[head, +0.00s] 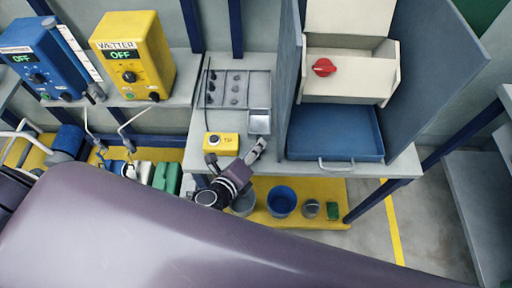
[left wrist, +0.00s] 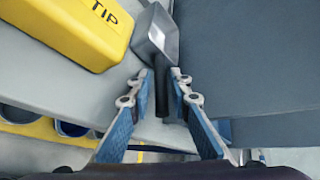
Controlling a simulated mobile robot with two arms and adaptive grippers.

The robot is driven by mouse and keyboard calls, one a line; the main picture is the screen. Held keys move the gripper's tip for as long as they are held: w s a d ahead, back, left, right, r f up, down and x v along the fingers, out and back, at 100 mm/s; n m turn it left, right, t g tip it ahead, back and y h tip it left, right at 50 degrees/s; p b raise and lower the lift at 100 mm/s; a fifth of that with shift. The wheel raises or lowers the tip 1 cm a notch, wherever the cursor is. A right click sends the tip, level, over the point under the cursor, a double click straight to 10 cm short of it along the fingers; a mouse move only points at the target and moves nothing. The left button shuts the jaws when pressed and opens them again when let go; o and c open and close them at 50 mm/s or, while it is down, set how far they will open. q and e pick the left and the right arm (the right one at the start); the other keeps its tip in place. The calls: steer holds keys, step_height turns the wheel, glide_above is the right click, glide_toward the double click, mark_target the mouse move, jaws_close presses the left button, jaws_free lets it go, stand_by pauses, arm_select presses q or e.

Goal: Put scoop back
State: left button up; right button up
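The metal scoop (head: 259,122) is at the bench's front, below the grey panel. In the left wrist view its square pan (left wrist: 157,38) points away from me, and its dark handle (left wrist: 164,95) runs back between my fingers. My left gripper (head: 260,146) is at the handle. Whether the scoop touches the bench is hard to tell. My right gripper is not in view.
A yellow TIP box (head: 221,143) is left of the scoop. The grey panel (head: 238,88) with small dark parts lies behind. A blue tray (head: 335,134) within grey side walls stands right. Buckets, including a blue one (head: 282,201), stand on the yellow lower shelf.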

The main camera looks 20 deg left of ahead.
arm_select(q)
steer(key=shift+o, duration=0.7)
steer(key=shift+r, duration=0.25)
steer(key=b+v, duration=0.1)
steer(key=v, duration=1.1)
steer(key=shift+f+b, duration=0.15)
steer(key=shift+b, duration=0.15)
